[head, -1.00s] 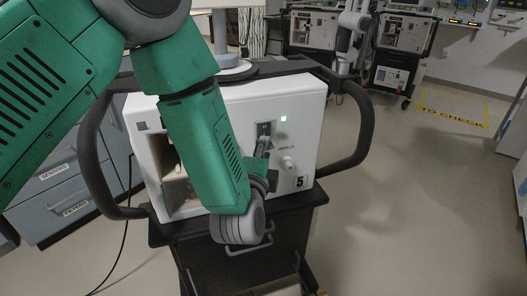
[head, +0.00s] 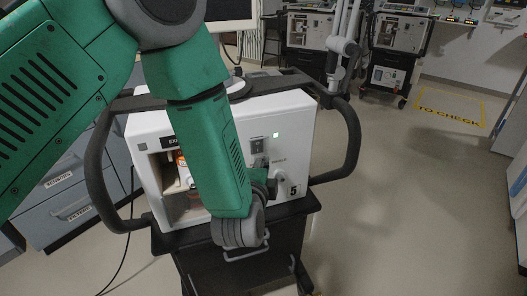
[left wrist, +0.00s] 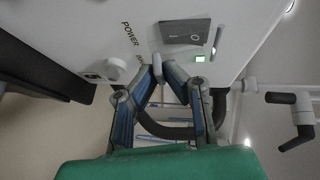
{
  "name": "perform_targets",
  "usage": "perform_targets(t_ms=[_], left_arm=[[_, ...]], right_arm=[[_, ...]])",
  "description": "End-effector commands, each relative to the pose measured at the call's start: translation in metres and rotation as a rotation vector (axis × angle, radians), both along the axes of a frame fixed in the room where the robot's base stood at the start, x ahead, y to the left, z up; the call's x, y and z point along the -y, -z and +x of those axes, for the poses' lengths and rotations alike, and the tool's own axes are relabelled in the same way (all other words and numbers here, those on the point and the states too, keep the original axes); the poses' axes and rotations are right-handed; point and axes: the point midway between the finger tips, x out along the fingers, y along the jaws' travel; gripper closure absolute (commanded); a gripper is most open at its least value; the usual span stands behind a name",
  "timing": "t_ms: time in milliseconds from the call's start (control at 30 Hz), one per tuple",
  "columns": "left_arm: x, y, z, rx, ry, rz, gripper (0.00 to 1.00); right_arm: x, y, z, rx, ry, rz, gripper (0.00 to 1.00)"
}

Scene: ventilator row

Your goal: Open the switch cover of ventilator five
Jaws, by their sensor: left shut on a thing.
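Ventilator five (head: 295,112) is a white box on a dark cart, with a "5" at its lower right. Its grey switch plate (head: 257,146) shows on the front, left of a lit green lamp (head: 276,135). The plate also shows in the left wrist view (left wrist: 185,32), near the word POWER. My left gripper (head: 268,182) is just below the plate, partly hidden by my arm. In the wrist view its fingertips (left wrist: 159,76) are closed on a thin pale grey piece (left wrist: 157,66); whether this is the switch cover I cannot tell. My right gripper is out of view.
A pale round knob (left wrist: 115,68) protrudes beside the fingers. A black rail (head: 346,150) curves around the cart's sides. An open bay shows at the ventilator's left. Drawers (head: 66,200) stand to the left; the floor at right is clear.

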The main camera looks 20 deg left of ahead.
Motion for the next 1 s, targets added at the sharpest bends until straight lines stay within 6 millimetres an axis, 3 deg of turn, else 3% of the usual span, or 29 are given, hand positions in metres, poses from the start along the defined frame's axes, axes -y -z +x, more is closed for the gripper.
perform_targets(t_ms=[33, 400, 700, 1000], left_arm=[[0.002, -0.01, -0.003, -0.042, 0.003, -0.021, 1.0], [0.009, -0.028, -0.015, -0.314, -0.001, -0.227, 1.0], [0.011, -0.043, -0.019, -0.54, -0.004, -0.4, 1.0], [0.011, -0.059, -0.019, -0.766, -0.007, -0.574, 1.0]], right_arm=[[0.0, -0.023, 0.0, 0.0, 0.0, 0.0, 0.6], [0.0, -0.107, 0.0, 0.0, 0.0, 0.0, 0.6], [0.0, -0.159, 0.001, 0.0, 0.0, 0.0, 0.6], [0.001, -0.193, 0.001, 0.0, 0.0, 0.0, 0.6]])
